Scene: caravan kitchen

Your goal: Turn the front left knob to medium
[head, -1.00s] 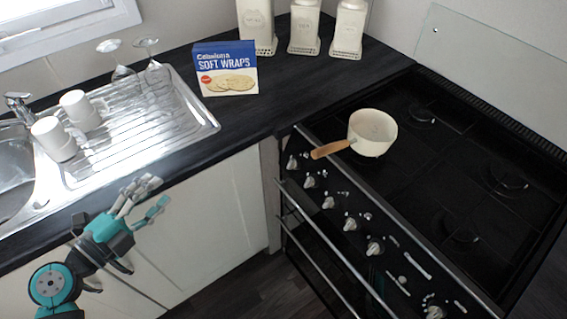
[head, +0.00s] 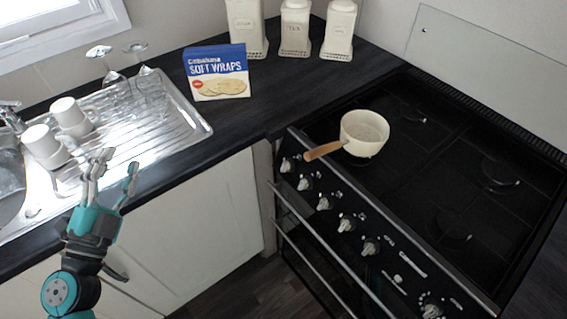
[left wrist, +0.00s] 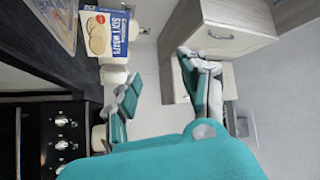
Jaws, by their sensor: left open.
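A row of several silver knobs (head: 324,203) runs along the black front of the stove (head: 440,165). Which knob belongs to the front left burner cannot be told from its markings. In the left wrist view, knobs (left wrist: 62,121) show at the lower left on the dark panel. My left gripper (head: 114,165) is open and empty, with its fingers pointing up in the head view, in front of the counter by the sink. It is well left of the knobs and touches none. In the left wrist view its fingers (left wrist: 160,72) are spread apart. My right gripper is not in view.
A cream saucepan (head: 364,134) stands on the stove's near left area, its wooden handle reaching over the front edge. A soft wraps box (head: 217,73), canisters (head: 295,28), mugs (head: 41,146) and upturned glasses stand on the counter. Oven rails (head: 310,237) run below the knobs.

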